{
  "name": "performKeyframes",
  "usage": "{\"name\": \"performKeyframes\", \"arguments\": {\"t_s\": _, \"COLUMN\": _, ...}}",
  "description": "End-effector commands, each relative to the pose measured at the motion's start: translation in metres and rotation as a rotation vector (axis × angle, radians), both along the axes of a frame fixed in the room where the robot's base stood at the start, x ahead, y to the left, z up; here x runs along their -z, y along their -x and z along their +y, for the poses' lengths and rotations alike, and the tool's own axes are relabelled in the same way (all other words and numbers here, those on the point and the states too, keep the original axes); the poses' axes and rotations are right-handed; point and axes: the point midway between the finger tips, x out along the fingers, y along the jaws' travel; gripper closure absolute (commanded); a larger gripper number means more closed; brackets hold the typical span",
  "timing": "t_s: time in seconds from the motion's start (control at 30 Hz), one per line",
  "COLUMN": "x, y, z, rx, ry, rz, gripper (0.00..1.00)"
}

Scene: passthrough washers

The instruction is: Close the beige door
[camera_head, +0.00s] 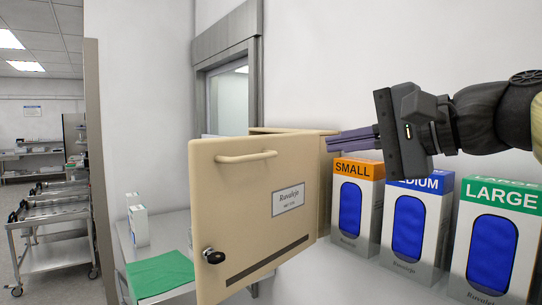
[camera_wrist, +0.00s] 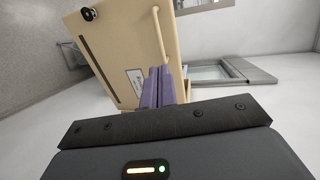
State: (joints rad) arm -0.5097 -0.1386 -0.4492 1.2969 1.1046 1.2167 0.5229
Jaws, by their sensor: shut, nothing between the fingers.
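The beige door (camera_head: 235,225) belongs to a beige wall cabinet (camera_head: 325,185) and stands open, its outer face with handle, label and round black lock toward the head camera. My gripper (camera_head: 340,141) is at the right, its purple fingers together and empty, pointing left by the cabinet's top near the door's right edge. In the wrist view the fingers (camera_wrist: 160,85) point at the door (camera_wrist: 120,50), with the handle (camera_wrist: 160,35) just past the tips. I cannot tell whether the fingertips touch the door. The cabinet's inside is hidden.
Glove boxes marked SMALL (camera_head: 358,205), MEDIUM (camera_head: 420,225) and LARGE (camera_head: 495,240) stand right of the cabinet, below my arm. A metal table (camera_head: 125,248) with a green cloth (camera_head: 160,273) lies behind the door at left. A window (camera_head: 230,100) is behind. Carts stand far left.

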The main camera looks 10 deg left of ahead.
Motion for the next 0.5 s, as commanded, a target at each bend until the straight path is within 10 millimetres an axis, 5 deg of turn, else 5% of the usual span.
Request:
{"name": "performKeyframes", "arguments": {"t_s": 0.27, "x": 0.002, "y": -0.002, "z": 0.004, "rx": 0.001, "ry": 0.002, "rz": 0.002, "gripper": 1.0}}
{"name": "performKeyframes", "arguments": {"t_s": 0.5, "x": 0.007, "y": -0.015, "z": 0.029, "rx": -0.001, "ry": 0.004, "rz": 0.004, "gripper": 1.0}}
